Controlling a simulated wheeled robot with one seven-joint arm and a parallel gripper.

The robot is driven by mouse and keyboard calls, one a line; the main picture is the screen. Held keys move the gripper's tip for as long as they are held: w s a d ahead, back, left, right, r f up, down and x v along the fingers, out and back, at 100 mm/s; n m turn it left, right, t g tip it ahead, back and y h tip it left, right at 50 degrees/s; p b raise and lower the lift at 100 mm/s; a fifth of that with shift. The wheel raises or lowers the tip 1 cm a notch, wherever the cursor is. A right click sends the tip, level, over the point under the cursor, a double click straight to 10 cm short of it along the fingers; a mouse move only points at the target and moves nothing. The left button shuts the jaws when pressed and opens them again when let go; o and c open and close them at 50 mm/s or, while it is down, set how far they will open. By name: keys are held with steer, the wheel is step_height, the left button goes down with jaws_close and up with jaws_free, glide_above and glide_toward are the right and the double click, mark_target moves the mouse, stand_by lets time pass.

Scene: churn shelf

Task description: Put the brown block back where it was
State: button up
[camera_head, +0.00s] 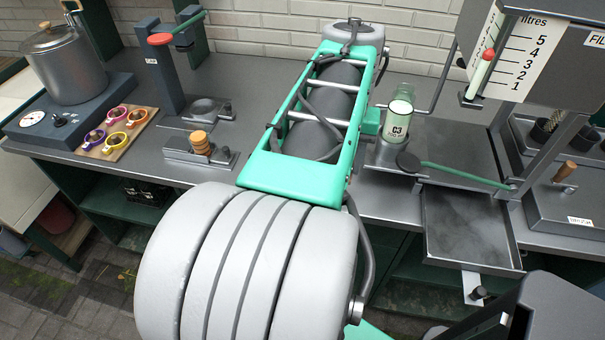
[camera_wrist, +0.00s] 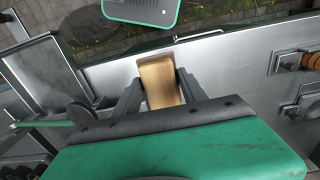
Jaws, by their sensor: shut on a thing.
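The brown block (camera_wrist: 159,92), a light tan wooden piece, shows in the wrist view between the two dark fingers of my gripper (camera_wrist: 158,77). The gripper is shut on it, with a finger at each side. The block is over the steel counter (camera_wrist: 222,62), near its front edge. I cannot tell whether it touches the counter or is held above it. In the head view my arm covers that part of the counter, so the block and the gripper are hidden there.
Left are a fixture with a wooden knob (camera_head: 200,143), a board of coloured rings (camera_head: 112,135) and a pot (camera_head: 66,66).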

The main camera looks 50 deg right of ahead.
steer(key=w+f, duration=0.3)
steer(key=w+d+f+p, duration=0.1)
steer(key=w+f, duration=0.2)
steer(key=w, duration=0.1)
steer(key=w+d+f, duration=0.1)
steer(key=w+f, duration=0.2)
steer(key=w, duration=0.1)
steer(key=shift+w, duration=0.2)
steer(key=shift+f, duration=1.4)
steer(key=shift+f, duration=0.15)
steer(key=o, duration=1.3)
